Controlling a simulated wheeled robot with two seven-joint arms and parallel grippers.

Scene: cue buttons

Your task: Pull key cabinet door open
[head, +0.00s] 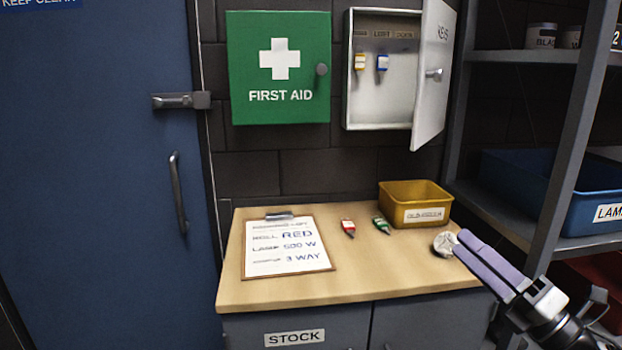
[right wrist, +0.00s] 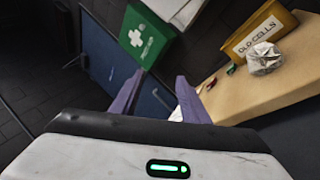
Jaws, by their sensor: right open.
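The white key cabinet (head: 365,108) is on the dark wall. Its door (head: 434,75), marked KEYS, is swung open to the right and has a round metal knob (head: 434,74). My right gripper (head: 462,243) is open and empty, well below the door near the right end of the wooden worktop. In the right wrist view its two purple fingers (right wrist: 158,97) are apart with nothing between them. My left gripper is not in view.
The worktop (head: 350,275) holds a clipboard (head: 287,248), red (head: 348,228) and green (head: 381,225) tagged keys, a yellow bin (head: 415,203) and a crumpled ball (head: 444,244) by my right fingertips. A first aid box (head: 279,100) hangs left; shelving (head: 570,130) stands right.

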